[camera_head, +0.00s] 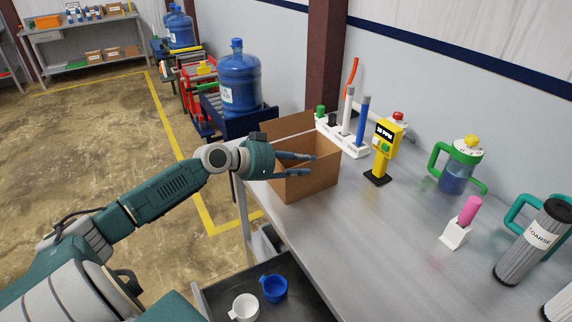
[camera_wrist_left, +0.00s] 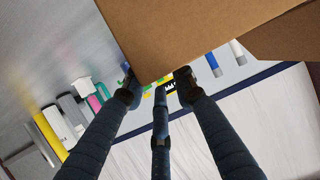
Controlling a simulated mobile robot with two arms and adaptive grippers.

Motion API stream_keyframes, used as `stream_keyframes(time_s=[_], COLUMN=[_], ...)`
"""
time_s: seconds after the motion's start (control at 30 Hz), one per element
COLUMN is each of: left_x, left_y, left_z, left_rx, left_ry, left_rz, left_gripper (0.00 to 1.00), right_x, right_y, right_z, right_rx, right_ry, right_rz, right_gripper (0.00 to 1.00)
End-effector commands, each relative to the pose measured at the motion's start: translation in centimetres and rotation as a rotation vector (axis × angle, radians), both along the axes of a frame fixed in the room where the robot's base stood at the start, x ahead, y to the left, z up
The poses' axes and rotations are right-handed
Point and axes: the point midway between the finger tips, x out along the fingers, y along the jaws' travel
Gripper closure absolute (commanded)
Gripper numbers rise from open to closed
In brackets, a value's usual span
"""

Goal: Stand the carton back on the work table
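The brown cardboard carton (camera_head: 312,178) stands on the grey work table (camera_head: 345,245), close to the table's left edge, with a flap raised at its back. My left gripper (camera_head: 297,165) is at the carton's left side in the head view. Its fingers are spread apart and overlap the carton there; contact cannot be told. In the left wrist view, the carton (camera_wrist_left: 190,30) fills the top, and the fingertips of the left gripper (camera_wrist_left: 157,90) lie along its lower edge, apart from each other. My right gripper is not in view.
Behind the carton stand a white rack (camera_head: 345,138) with coloured tubes and a yellow meter (camera_head: 387,140). A green-handled jug (camera_head: 458,165) and a grey filter (camera_head: 530,245) are at the right. The table's middle front is clear. A blue water jug (camera_head: 240,80) sits on the conveyor.

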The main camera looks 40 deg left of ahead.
Motion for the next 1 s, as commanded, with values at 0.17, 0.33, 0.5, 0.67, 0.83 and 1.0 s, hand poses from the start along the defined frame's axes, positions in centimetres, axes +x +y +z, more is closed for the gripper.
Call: stream_keyframes(time_s=[0.17, 0.33, 0.5, 0.67, 0.83, 1.0], left_x=[-2.7, -4.5, -5.7, -6.1, -6.1, -6.1], left_y=[1.0, 1.6, 2.1, 2.3, 2.3, 2.3], left_z=[0.8, 1.8, 2.5, 2.8, 2.9, 2.8], left_rx=[0.001, -0.002, -0.002, -0.001, -0.001, 0.0], left_ry=[0.004, 0.003, 0.001, -0.001, -0.001, -0.001], left_rz=[-0.002, -0.002, -0.002, -0.003, -0.003, -0.002], left_gripper=[0.73, 0.73, 0.73, 0.73, 0.73, 0.73], right_x=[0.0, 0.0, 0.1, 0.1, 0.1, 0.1], right_y=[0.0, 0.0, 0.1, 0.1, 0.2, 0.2], right_z=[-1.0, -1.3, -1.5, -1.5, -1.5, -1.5], right_rx=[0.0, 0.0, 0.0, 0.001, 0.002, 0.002], right_ry=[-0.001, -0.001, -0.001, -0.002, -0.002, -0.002], right_rz=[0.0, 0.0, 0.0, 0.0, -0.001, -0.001], right_gripper=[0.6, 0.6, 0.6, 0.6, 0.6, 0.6])
